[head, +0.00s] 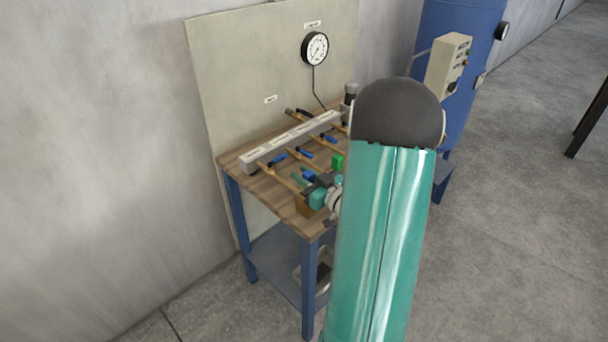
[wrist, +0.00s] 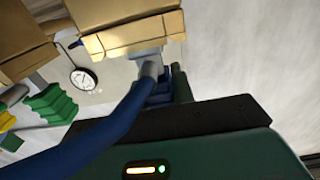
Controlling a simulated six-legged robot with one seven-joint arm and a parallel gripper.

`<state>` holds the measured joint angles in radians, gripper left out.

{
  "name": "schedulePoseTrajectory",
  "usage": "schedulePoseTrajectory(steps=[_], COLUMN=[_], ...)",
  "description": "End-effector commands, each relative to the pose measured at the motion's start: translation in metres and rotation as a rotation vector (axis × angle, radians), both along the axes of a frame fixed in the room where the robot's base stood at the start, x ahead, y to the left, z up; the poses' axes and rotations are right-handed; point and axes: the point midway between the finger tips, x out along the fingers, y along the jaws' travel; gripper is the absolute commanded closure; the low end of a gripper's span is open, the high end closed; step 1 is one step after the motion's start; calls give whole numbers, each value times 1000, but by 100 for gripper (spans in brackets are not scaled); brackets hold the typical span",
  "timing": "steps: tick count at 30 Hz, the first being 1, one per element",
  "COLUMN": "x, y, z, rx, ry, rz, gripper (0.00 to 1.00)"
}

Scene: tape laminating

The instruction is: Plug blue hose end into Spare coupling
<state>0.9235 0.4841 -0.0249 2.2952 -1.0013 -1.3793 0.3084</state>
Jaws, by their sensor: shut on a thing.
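The blue hose (wrist: 105,132) runs up from the lower left of the wrist view. It ends in a grey sleeve (wrist: 149,70) at the jaws of my gripper (wrist: 165,88), which is shut on it. The sleeve's tip is close under a tan block (wrist: 130,35); I cannot tell whether it touches or enters anything. In the head view my gripper (head: 313,186) is over the front of the workbench, partly hidden by my arm. A grey manifold bar (head: 290,143) carries several tan branches with blue parts. I cannot read which is the Spare coupling.
The workbench (head: 240,160) has a wooden top and blue legs. A backboard (head: 235,80) with a round gauge (head: 314,48) stands behind it. A green block (head: 337,162) is near my gripper. A blue tank (head: 440,30) with a control box (head: 448,65) stands behind right.

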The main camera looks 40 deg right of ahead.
Motion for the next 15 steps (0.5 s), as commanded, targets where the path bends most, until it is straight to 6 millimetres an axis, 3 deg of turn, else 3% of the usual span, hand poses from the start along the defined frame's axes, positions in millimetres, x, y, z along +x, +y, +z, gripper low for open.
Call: schedulePoseTrajectory(steps=[15], x=[0], y=[0], z=[-3], rx=[1], ry=[0], rz=[0], gripper=[100])
